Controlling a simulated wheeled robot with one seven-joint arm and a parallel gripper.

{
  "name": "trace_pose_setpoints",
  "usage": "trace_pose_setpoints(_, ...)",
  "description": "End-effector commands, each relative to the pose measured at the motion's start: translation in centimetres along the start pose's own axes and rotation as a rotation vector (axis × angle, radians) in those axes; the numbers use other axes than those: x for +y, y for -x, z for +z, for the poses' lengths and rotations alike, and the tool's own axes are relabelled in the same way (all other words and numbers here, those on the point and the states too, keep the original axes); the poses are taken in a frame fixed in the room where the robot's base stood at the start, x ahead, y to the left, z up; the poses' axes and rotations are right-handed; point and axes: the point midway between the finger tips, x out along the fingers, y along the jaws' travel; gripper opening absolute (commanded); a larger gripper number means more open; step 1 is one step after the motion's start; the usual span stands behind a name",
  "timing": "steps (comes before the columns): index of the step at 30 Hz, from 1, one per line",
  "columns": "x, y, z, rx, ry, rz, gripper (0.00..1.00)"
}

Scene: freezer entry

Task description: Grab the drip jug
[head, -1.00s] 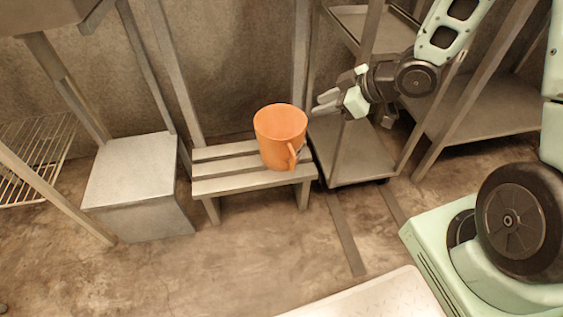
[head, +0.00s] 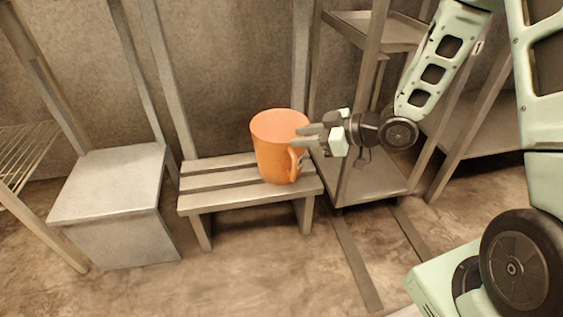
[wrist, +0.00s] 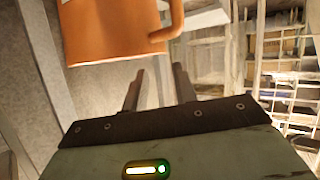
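The drip jug is an orange jug (head: 277,147) standing upright on a low slatted bench, its handle toward the front right. My gripper (head: 303,136) is at the jug's right side, near the upper part of the handle in the head view. In the wrist view the jug (wrist: 105,30) fills the upper left, with its handle (wrist: 172,22) at the top. The two fingers (wrist: 158,90) are spread with a gap between them and nothing in it. The handle lies beyond the fingertips in that view. I cannot tell whether a finger touches the jug.
The slatted bench (head: 215,199) carries the jug. A grey metal box (head: 115,185) stands to its left, with a wire rack (head: 22,150) beyond. A metal shelf unit (head: 370,183) stands close on the right. The floor (head: 240,270) in front is clear.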

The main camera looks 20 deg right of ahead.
Motion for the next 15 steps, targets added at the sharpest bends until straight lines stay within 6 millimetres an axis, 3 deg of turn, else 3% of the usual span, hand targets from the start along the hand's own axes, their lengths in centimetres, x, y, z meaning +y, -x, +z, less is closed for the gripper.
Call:
trace_pose_setpoints(3,-0.1,-2.1,0.3,0.001,0.001,-0.002,0.28)
trace_pose_setpoints(15,-0.4,-4.5,0.3,0.001,0.001,-0.002,0.28)
